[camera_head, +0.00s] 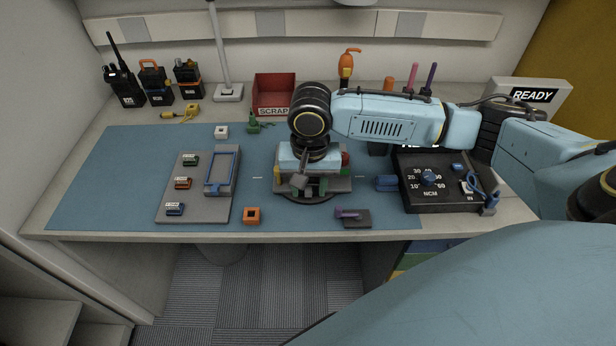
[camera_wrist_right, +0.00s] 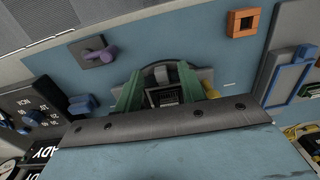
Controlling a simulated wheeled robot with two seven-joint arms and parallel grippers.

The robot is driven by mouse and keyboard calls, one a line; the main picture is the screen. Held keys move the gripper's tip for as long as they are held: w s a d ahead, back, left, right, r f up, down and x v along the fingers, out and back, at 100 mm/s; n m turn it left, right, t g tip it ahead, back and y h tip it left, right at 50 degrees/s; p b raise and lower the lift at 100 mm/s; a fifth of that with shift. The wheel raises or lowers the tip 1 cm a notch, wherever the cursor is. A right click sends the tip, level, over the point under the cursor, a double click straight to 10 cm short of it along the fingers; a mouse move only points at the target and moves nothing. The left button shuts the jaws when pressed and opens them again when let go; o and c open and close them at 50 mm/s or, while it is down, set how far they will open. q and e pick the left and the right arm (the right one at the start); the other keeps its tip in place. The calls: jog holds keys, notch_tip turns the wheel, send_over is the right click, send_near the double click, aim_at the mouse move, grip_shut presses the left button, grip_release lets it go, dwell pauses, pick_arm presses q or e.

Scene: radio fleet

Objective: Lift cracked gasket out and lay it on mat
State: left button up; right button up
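My right gripper (camera_head: 311,183) points straight down over a grey fixture (camera_head: 341,184) near the front middle of the blue mat (camera_head: 110,165). In the right wrist view its two green fingers (camera_wrist_right: 160,88) are spread apart. A dark, box-like radio part (camera_wrist_right: 165,95) lies between them, in the fixture. I see nothing clearly held. The cracked gasket cannot be made out; the gripper covers much of the fixture in the head view. My left gripper is not in view.
A grey tray (camera_head: 196,212) with small labelled parts and a blue frame (camera_head: 221,172) lies left. An orange square part (camera_head: 252,216) sits in front. A red scrap bin (camera_head: 274,92) stands behind, a torque tester (camera_head: 430,200) right. The left mat area is clear.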

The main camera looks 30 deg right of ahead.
jog(key=shift+f, duration=0.4)
jog(key=shift+c, duration=0.3)
grip_shut()
jog(key=shift+s+a+r, duration=0.2)
jog(key=shift+s+r, duration=0.05)
jog(key=shift+r, duration=0.15)
jog(key=s+a+r+p, duration=0.3)
jog(key=s+a+r, duration=0.4)
jog(key=s, duration=0.4)
jog(key=shift+s+r, duration=0.15)
jog(key=shift+s, duration=0.1)
